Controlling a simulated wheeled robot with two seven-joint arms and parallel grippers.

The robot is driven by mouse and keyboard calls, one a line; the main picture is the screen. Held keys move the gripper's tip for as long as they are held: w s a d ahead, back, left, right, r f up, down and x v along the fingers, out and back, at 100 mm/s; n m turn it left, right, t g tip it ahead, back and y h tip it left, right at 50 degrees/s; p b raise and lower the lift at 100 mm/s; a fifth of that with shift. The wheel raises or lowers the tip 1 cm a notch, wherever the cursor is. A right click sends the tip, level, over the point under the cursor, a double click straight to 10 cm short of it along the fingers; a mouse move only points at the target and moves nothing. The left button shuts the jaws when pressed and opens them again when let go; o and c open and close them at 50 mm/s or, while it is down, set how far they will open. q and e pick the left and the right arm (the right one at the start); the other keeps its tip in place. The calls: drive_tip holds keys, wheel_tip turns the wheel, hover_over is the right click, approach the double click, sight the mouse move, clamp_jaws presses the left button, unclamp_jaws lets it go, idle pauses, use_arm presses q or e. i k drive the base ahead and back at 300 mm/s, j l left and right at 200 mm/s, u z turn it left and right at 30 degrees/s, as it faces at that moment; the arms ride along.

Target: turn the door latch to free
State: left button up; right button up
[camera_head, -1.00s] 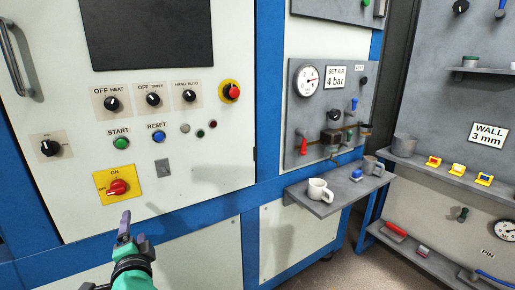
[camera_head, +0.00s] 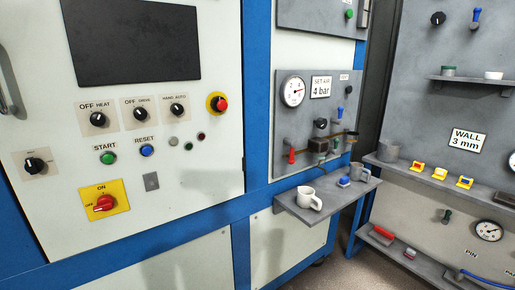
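A white cabinet door (camera_head: 205,190) fills the left of the view, and it looks closed. A small grey plate (camera_head: 151,181) sits low on it, beside the yellow plate with the red ON/OFF switch (camera_head: 103,203). It may be the door latch, but it is too small to tell its setting. A grey bar handle (camera_head: 10,85) shows at the far left edge, partly cut off. Neither of my grippers is in view.
Knobs marked HEAT (camera_head: 97,119), DRIVE (camera_head: 140,115) and HAND AUTO (camera_head: 177,109) stand out from the door, with a red emergency button (camera_head: 219,104). Floor shows at lower right.

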sight(33, 166)
drive_tip(key=u, duration=1.55)
